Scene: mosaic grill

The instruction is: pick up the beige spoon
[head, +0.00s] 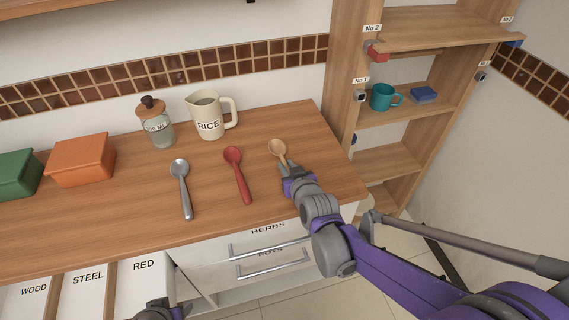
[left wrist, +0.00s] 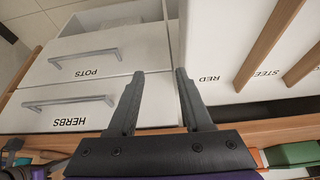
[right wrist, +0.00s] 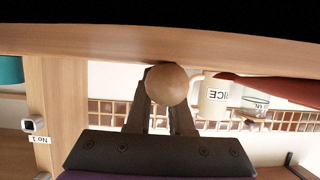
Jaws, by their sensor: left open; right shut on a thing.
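The beige spoon (head: 278,147) is at the right part of the wooden counter, bowl toward the wall. My right gripper (head: 288,171) is shut on its handle. In the right wrist view the round bowl of the beige spoon (right wrist: 167,83) shows beyond the fingers of my right gripper (right wrist: 160,108), and the handle is hidden. I cannot tell whether the spoon touches the counter. My left gripper (left wrist: 159,77) is open and empty in front of the drawers; only part of that arm shows at the bottom of the head view.
A red spoon (head: 237,174) and a grey spoon (head: 181,188) lie to the left on the counter (head: 120,215). Behind stand the RICE jug (head: 208,118) and a glass jar (head: 159,130). Orange (head: 82,160) and green (head: 18,175) boxes are far left. A shelf unit (head: 340,90) rises right.

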